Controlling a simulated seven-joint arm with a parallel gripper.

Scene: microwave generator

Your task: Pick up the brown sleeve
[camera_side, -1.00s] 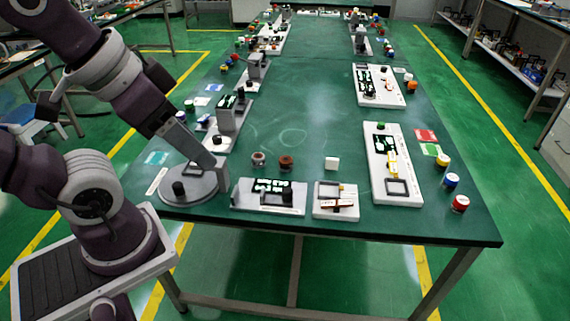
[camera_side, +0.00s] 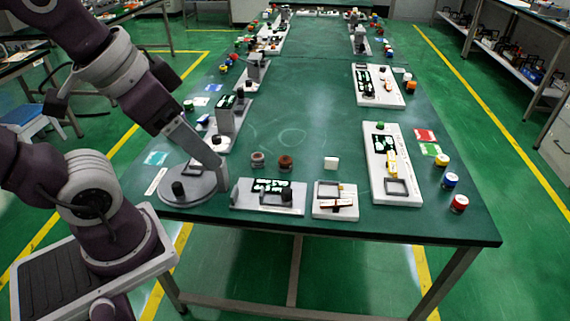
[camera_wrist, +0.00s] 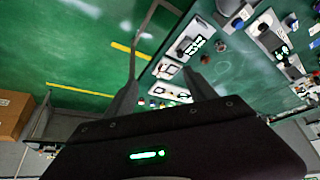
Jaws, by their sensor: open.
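The brown sleeve (camera_side: 286,162) is a small, short, round piece standing on the green table behind the front plate with the display. A duller grey-brown round piece (camera_side: 257,159) stands just left of it. My gripper (camera_side: 208,154) is at the left front of the table, over the round grey base, well left of the sleeve and apart from it. In the wrist view my gripper (camera_wrist: 161,65) shows two dark fingers spread apart with nothing held between them. I cannot pick out the sleeve surely in the wrist view.
The front display plate (camera_side: 268,196) and a smaller plate (camera_side: 335,207) line the near edge. The round grey base (camera_side: 190,190) with a knob lies below my gripper. The table's middle behind the sleeve is clear.

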